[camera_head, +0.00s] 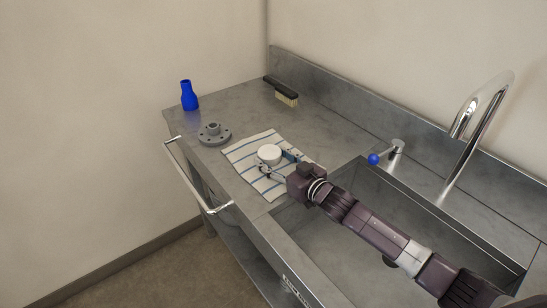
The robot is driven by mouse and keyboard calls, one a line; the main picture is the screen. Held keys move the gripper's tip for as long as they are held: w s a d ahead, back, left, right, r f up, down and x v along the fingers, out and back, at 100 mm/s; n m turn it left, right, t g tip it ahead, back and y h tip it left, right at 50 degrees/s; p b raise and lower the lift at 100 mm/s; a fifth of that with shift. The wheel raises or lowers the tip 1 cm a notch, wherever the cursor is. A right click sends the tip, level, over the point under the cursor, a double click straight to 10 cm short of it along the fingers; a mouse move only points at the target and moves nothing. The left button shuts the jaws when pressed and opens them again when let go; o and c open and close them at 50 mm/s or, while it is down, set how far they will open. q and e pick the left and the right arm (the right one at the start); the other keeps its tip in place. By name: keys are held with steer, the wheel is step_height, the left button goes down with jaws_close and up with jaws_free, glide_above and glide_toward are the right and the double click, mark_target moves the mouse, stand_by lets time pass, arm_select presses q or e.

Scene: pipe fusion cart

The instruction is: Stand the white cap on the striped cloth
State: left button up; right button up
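The white cap (269,153) is a small round piece at the middle of the striped cloth (241,153). It is over the cloth; I cannot tell whether it rests on it or is held just above. The cloth is white with blue stripes and lies flat on the metal counter. My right gripper (276,163) reaches in from the lower right, with its fingers spread to either side of the cap's near edge. Whether they press on the cap is too small to tell. My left gripper is not in view.
A grey flange (214,134) sits left of the cloth. A blue bottle (189,96) stands at the far left corner, and a brush (282,91) lies at the back. A sink (340,255) with a tall faucet (477,125) and a blue-knobbed lever (386,154) is at right.

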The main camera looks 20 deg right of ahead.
steer(key=o, duration=0.3)
steer(key=shift+f, duration=0.6)
steer(key=shift+d, duration=0.1)
steer(key=shift+s, duration=0.1)
steer(key=shift+r, duration=0.25)
steer(key=v, duration=0.4)
steer(key=r+v, duration=0.1)
steer(key=v, duration=0.7)
steer(key=shift+r, duration=0.3)
